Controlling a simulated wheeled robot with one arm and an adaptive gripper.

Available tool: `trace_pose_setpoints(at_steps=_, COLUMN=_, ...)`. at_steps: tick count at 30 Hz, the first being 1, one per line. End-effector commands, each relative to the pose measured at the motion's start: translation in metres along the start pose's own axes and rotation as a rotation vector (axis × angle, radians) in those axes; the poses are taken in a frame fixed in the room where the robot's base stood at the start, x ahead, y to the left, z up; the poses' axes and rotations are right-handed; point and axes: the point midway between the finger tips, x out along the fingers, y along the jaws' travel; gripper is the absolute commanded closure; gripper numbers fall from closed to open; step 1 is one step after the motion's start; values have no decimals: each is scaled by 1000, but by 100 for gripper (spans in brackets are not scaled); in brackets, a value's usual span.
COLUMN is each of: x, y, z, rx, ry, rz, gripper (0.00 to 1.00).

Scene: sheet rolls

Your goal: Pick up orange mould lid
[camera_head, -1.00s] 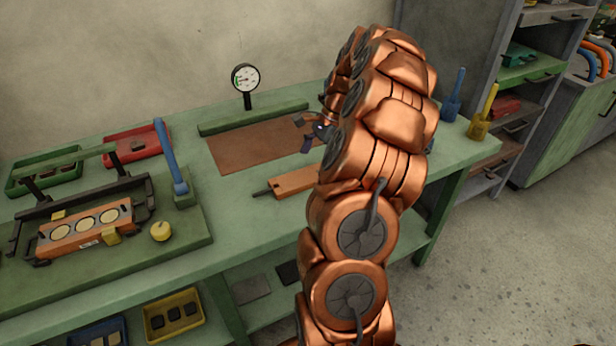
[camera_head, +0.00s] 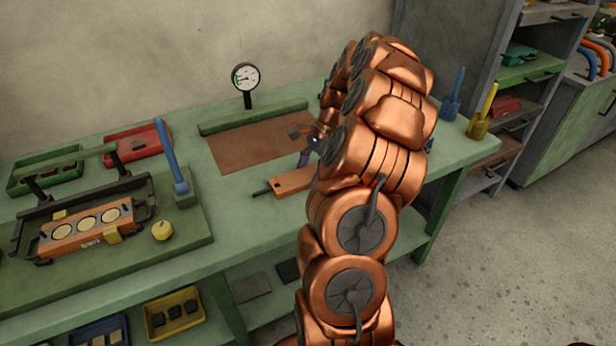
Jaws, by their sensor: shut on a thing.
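An orange mould lid (camera_head: 293,182), a flat block with a dark handle at its left end, lies on the green bench at centre. Its right end is hidden behind my copper arm. My gripper (camera_head: 308,148) shows only in part, left of the arm and above the lid's far side. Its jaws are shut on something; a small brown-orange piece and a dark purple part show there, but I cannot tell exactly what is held. An orange mould (camera_head: 88,232) with several round pale cavities sits in a dark frame at left.
A brown mat (camera_head: 258,143) lies behind the lid, with a dial gauge (camera_head: 246,78) beyond it. A blue upright lever (camera_head: 171,157), a yellow knob (camera_head: 161,231), a red tray (camera_head: 135,143) and a green tray (camera_head: 45,171) are at left. Bare bench lies in front of the lid.

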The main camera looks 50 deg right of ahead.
Motion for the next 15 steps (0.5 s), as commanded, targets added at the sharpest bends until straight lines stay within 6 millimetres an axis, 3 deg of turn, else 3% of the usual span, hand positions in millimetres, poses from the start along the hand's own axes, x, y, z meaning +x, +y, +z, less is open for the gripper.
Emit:
trace_pose_setpoints(at_steps=1, x=0, y=0, z=0, rx=0, ry=0, rz=0, gripper=54)
trace_pose_setpoints(at_steps=15, x=0, y=0, z=0, rx=0, ry=0, rz=0, gripper=100)
